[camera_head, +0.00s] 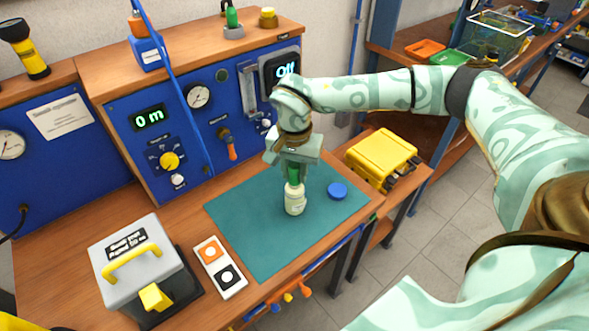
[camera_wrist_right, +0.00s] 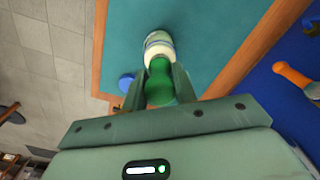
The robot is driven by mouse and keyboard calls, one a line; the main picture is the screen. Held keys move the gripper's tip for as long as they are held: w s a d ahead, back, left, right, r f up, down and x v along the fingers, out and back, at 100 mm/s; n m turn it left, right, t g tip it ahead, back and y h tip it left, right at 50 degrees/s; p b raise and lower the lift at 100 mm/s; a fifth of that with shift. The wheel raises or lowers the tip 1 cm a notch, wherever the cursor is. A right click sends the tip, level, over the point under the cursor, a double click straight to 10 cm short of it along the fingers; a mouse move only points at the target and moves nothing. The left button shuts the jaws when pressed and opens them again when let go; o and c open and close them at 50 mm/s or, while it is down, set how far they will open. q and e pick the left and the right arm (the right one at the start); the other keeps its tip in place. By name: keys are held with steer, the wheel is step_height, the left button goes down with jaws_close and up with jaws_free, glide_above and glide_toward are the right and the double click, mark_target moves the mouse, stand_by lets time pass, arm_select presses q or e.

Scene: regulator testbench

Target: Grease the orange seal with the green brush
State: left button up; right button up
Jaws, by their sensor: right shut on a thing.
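The green brush (camera_head: 293,175) is upright in my right gripper (camera_head: 294,163), which is shut on its handle. Its lower end meets the mouth of a small whitish jar (camera_head: 295,202) on the teal mat; I cannot tell how deep the bristles sit, as they are hidden. In the right wrist view the green handle (camera_wrist_right: 160,82) is between the fingers, with the jar (camera_wrist_right: 158,43) just beyond. The orange seal (camera_head: 211,252) is on a white tray (camera_head: 219,265) left of the mat, next to a black one (camera_head: 228,276). My left gripper is not in view.
A blue round cap (camera_head: 337,190) lies on the teal mat (camera_head: 260,245), right of the jar. A grey box with a yellow handle (camera_head: 135,263) stands left of the tray. A yellow case (camera_head: 381,157) is at the right. The blue gauge panel (camera_head: 165,125) rises behind.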

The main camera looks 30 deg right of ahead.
mark_target(295, 165)
steer(key=shift+f, duration=0.45)
stand_by(0.3)
steer(key=shift+s+f, duration=0.1)
stand_by(1.5)
step_height(295, 165, up, 7)
steer(key=p, duration=0.7)
stand_by(0.7)
